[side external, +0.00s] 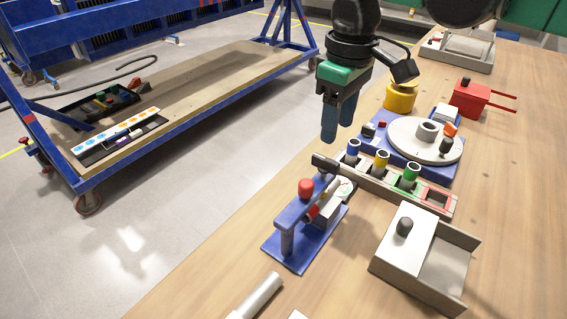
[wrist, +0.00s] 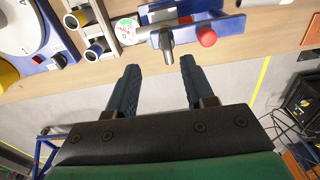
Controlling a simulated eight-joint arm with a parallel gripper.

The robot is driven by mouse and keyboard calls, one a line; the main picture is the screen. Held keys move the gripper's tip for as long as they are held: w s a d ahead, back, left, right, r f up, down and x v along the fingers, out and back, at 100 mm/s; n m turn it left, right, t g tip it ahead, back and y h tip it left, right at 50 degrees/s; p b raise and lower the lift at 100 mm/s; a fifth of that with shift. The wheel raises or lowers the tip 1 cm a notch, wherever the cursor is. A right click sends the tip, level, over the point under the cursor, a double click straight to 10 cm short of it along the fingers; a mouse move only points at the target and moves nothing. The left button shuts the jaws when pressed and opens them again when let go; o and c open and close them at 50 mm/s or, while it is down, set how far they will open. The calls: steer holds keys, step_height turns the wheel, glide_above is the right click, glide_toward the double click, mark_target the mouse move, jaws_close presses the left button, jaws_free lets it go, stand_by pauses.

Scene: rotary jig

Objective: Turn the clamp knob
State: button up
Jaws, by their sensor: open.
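A blue clamp fixture (side external: 290,238) stands near the table's left edge. In the wrist view the red knob (wrist: 207,37) lies beyond and right of my right finger, and the grey bar (wrist: 168,46) is just beyond the gap between my fingertips. My gripper (side external: 337,132) points down, open and empty, above the far end of the fixture. Both blue fingers (wrist: 160,66) show apart in the wrist view. No contact is visible.
A rack (side external: 432,202) with blue, yellow and green cylinders stands right of the fixture. Beyond it is a rotary disc (side external: 405,139) on a blue base. A lidded box (side external: 405,250) is at front right, and a metal rod (side external: 258,297) at front left.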

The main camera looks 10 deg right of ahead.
mark_target(326, 159)
steer(key=shift+a+f, duration=0.2)
steer(key=shift+a, duration=0.25)
steer(key=shift+a+f, duration=0.1)
steer(key=shift+f, duration=2.75)
jaws_close()
